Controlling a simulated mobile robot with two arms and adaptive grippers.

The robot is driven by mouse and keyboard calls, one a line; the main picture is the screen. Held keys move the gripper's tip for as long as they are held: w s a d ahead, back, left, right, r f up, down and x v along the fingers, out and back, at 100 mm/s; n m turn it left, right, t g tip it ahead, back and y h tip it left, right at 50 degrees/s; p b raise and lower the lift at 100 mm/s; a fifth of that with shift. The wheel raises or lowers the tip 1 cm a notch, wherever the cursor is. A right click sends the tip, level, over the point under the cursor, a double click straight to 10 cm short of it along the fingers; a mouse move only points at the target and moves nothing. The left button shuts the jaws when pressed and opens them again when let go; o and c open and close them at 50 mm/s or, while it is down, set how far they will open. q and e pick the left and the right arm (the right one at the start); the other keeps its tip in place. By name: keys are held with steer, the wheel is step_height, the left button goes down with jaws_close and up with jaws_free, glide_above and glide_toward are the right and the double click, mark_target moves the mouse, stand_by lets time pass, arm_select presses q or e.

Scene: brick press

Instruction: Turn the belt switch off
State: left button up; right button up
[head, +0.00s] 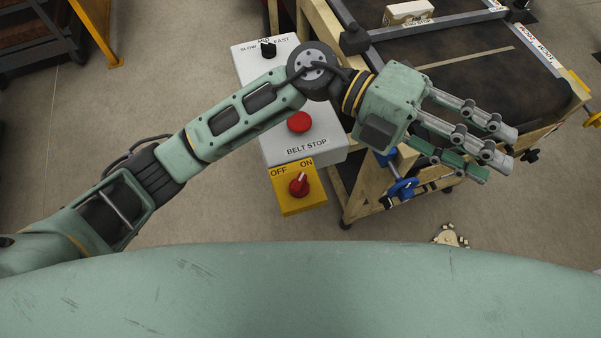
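The belt switch is a red rotary knob (299,185) on a yellow plate (298,204) lettered OFF on the left and ON on the right. The knob's white mark points up and right, toward ON. My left arm comes in from the left and passes above the control box. My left gripper (498,152) is to the right of the switch, well apart from it, over the conveyor's near edge. Its fingers are extended with gaps between them, and they hold nothing visible. My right gripper is out of view.
The grey control box (324,147) carries a red BELT STOP button (299,122) and a black speed knob (268,49), close to my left arm. A blue-handled valve (403,189) sits below the gripper. Floor left of the switch is clear.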

arm_select(q)
step_height(320, 180, down, 6)
steer(key=a+m+y, duration=0.2)
steer(key=y, duration=0.3)
steer(key=n+t+y, duration=0.1)
steer(key=t+y, duration=0.5)
steer(key=y, duration=0.6)
glide_toward(300, 180)
steer(key=f, duration=0.2)
steer(key=p+x, duration=0.1)
steer(key=x, duration=0.1)
steer(key=p+x, duration=0.1)
steer(key=x, duration=0.1)
steer(key=p+x, duration=0.1)
steer(key=x, duration=0.1)
steer(key=shift+s+a+r, duration=0.1)
steer(key=shift+s+a, duration=0.2)
steer(key=shift+s+f+p, duration=0.15)
steer(key=shift+f+p, duration=0.15)
steer(key=shift+f, duration=0.25)
steer(key=shift+c, duration=0.2)
jaws_close()
